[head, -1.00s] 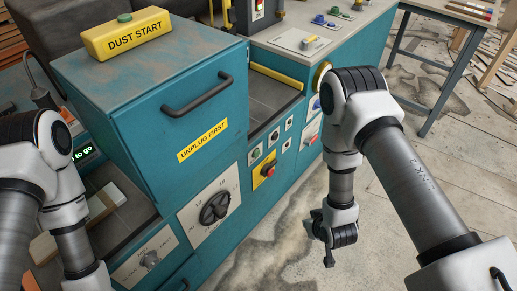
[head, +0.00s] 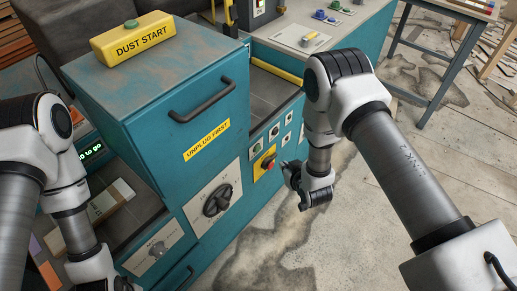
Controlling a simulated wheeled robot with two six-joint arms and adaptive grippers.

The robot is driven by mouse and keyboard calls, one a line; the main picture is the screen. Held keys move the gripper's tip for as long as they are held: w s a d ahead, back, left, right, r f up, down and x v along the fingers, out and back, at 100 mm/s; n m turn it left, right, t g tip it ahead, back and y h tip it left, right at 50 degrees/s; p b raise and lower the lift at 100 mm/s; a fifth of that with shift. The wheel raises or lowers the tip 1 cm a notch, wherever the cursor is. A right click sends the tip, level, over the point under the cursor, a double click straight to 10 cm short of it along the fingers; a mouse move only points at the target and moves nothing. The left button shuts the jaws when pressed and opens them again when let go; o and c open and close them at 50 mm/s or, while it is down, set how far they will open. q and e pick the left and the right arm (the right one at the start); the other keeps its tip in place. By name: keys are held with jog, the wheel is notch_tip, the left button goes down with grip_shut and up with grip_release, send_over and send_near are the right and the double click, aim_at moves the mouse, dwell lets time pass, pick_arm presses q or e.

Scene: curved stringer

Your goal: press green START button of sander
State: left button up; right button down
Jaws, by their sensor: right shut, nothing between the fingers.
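The teal sander cabinet (head: 150,110) fills the middle of the head view. On its side is a row of small white button plates; the nearest (head: 256,148) seems to carry a dark green button, too small to read. Below it is a red knob on a yellow plate (head: 267,163). A separate green button (head: 130,23) tops the yellow DUST START box (head: 133,38). My right gripper (head: 291,175) is shut and empty, a little right of the red knob, apparently apart from the panel. My left arm comes in at the left; its fingers are not visible.
A black bar handle (head: 201,100) and a large black rotary dial (head: 217,201) stick out from the cabinet. Boards lie in the recess (head: 105,203) by my left arm.

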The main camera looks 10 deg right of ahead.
aim_at(258, 149)
jog(key=w+a+b, duration=0.1)
jog(key=w+a, duration=0.3)
jog(key=w, duration=0.2)
jog(key=shift+a+b, duration=0.35)
jog(key=shift+b, duration=0.05)
dwell(1.0)
jog(key=shift+w+a, duration=0.25)
jog(key=shift+w, duration=0.05)
